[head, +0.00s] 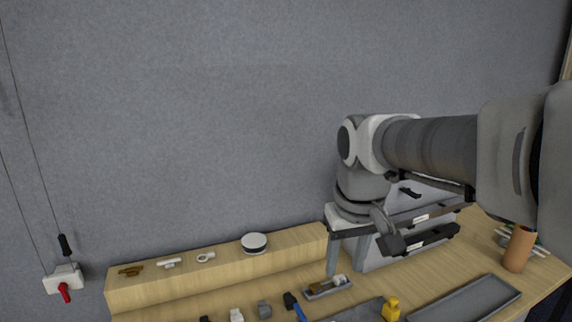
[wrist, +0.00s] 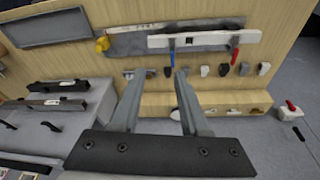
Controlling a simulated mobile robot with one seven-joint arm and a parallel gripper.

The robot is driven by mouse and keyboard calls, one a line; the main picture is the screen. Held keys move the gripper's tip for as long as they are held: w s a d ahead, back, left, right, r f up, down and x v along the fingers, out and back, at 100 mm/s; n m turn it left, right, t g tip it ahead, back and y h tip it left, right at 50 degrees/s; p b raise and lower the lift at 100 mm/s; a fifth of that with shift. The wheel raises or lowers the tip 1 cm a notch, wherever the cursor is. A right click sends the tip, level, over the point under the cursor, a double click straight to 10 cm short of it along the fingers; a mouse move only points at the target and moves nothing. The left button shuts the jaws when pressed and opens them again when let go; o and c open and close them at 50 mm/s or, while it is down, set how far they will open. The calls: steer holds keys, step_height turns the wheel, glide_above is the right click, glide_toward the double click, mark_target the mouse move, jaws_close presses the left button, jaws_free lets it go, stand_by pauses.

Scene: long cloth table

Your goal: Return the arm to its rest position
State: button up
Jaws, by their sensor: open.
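My arm reaches in from the right of the head view, and my gripper (head: 345,270) points down in front of the grey wall. It is above the wooden table, between the raised wooden ledge and a grey drawer unit. In the wrist view my gripper (wrist: 160,74) shows two parallel grey fingers spread apart, with nothing held between them. The fingertips overlap the view of the table near a blue-handled tool (wrist: 168,72). I cannot tell their exact height above the table.
The ledge (head: 205,286) carries small parts and a round white-topped item (head: 254,243). The drawer unit (wrist: 42,135) has dark handles and stands close to my gripper. A grey tray (head: 465,300), a yellow item (head: 391,309) and an orange-brown cylinder (head: 517,250) stand on the table.

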steer(key=s+d+f+m+t, duration=0.1)
steer(key=s+d, duration=0.1)
steer(key=s, duration=0.4)
steer(key=s+d+f+m+t, duration=0.1)
steer(key=s+d+t, duration=0.1)
steer(key=s, duration=0.5)
steer(key=shift+s+f, duration=0.3)
steer(key=shift+f, duration=0.1)
steer(key=shift+d, duration=0.1)
